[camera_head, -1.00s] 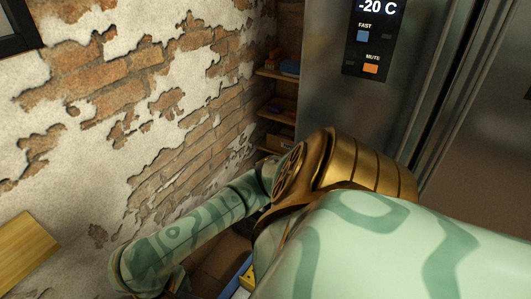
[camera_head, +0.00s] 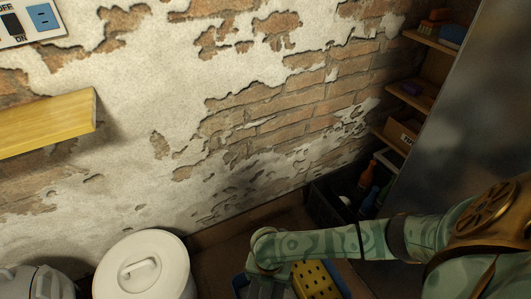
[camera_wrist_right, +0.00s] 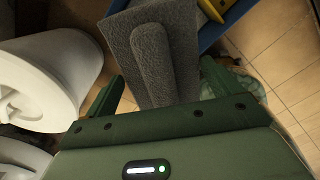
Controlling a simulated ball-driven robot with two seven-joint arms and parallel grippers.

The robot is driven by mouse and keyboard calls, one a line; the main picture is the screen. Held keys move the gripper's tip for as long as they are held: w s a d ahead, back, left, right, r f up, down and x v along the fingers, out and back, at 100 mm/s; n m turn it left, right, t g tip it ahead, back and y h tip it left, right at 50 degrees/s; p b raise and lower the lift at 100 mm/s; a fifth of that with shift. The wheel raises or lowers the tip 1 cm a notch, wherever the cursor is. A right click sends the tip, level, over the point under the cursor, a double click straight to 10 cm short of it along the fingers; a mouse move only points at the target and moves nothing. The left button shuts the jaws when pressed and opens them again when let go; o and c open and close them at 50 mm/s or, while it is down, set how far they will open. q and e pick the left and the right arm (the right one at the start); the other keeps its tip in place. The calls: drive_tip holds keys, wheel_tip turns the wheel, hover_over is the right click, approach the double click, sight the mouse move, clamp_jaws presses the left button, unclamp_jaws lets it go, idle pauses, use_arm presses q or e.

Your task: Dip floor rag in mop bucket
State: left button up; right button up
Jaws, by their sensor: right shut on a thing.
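My right gripper (camera_wrist_right: 162,90) is shut on the floor rag (camera_wrist_right: 165,45), a dark grey textured cloth with a raised fold, shown in the right wrist view. The rag extends away from the fingers. The blue mop bucket (camera_wrist_right: 222,32) shows beside and behind it, with its yellow wringer (camera_wrist_right: 213,9) at the top edge. In the head view the yellow wringer (camera_head: 318,280) and blue bucket (camera_head: 241,284) are at the bottom, partly hidden by my right gripper (camera_head: 268,286). I cannot tell whether the rag is over or inside the bucket. My left gripper is not in view.
A white lidded bin (camera_head: 145,268) stands left of the bucket. A grey container (camera_head: 35,283) is at the lower left corner. A dark crate with bottles (camera_head: 330,195) and shelves (camera_head: 410,95) stand by the steel cabinet (camera_head: 470,110). A brick wall is behind.

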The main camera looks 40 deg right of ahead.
use_arm(q)
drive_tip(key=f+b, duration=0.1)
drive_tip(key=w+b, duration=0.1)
drive_tip(key=b, duration=0.1)
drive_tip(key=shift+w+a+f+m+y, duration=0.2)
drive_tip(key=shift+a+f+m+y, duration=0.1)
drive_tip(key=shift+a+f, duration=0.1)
use_arm(e)
wheel_tip(320, 180, down, 10)
drive_tip(key=d+n, duration=0.1)
drive_tip(key=n, duration=0.6)
drive_tip(key=shift+d, duration=0.25)
drive_tip(key=shift+s+r, duration=0.1)
